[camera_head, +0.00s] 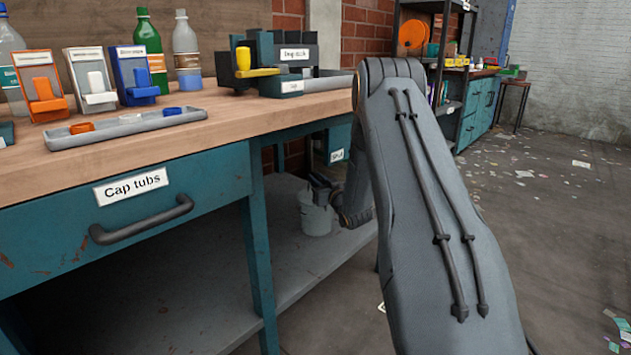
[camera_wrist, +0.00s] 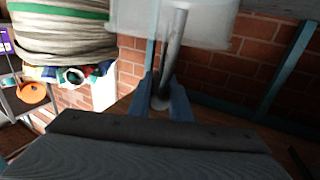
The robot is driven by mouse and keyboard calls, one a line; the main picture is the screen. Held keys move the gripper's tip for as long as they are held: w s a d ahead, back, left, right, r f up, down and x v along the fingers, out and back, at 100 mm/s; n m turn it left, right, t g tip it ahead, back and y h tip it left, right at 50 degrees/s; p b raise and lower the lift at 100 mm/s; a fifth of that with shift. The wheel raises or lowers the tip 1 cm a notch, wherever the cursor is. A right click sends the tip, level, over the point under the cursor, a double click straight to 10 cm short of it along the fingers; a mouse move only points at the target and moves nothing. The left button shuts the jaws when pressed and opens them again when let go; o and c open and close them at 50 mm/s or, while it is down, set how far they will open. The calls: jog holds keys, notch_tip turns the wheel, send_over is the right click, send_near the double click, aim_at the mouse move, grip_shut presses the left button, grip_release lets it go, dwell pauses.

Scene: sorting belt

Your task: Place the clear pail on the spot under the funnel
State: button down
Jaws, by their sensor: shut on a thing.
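The clear pail (camera_head: 316,217) is a pale, see-through tub below the bench top, in front of the lower shelf in the head view. I cannot tell whether its base touches the shelf. My gripper (camera_head: 321,186) is at the pail's upper edge, shut on it; the exact contact is hard to see. In the wrist view the pail (camera_wrist: 205,25) fills the top middle, with a grey rod in front of it and my gripper's narrow blue fingers (camera_wrist: 165,100) just below. I cannot make out the funnel or the spot under it.
The wooden bench (camera_head: 225,122) holds bottles, cap dispensers and a grey tray (camera_head: 125,127). Its teal leg (camera_head: 259,260) and the lower shelf (camera_head: 190,315) stand left of the pail. A small labelled teal box (camera_head: 338,147) hangs above right. Floor at right is mostly open, with scraps.

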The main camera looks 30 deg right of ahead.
jog(key=c, duration=1.6)
grip_release()
jog(key=shift+r, duration=0.2)
jog(key=s+p, duration=0.1)
jog(key=s, duration=0.3)
jog(key=s+p, duration=0.1)
jog(key=s, duration=0.3)
jog(key=s+p, duration=0.2)
jog(key=s, duration=0.2)
jog(key=shift+a+f, duration=0.1)
jog(key=shift+a, duration=0.2)
